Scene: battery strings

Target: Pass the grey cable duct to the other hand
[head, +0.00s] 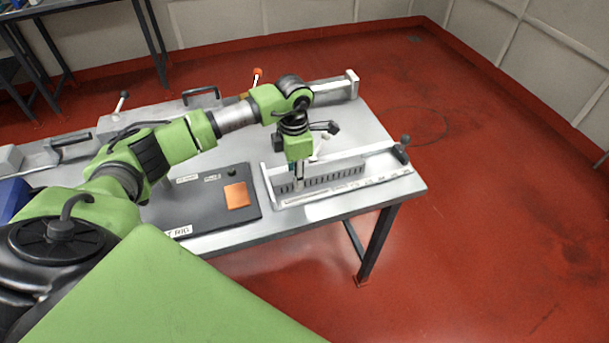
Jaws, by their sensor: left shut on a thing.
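The grey cable duct (335,179) is a slotted grey strip at the right end of the bench. It lies along a pale fixture with a ruler-like front edge (345,192). My left gripper (299,183) points down from above and is shut on the duct near its left end. The fingertips are small in the view, and the arm covers part of the area behind them. I cannot tell whether the duct is lifted clear of the fixture. My right gripper does not show.
A dark mat (210,212) with an orange square (237,195) lies left of the duct. A dark-knobbed lever (402,150) stands at the fixture's right end. A long metal rail (335,90) lies along the back. The red floor (490,220) to the right is clear.

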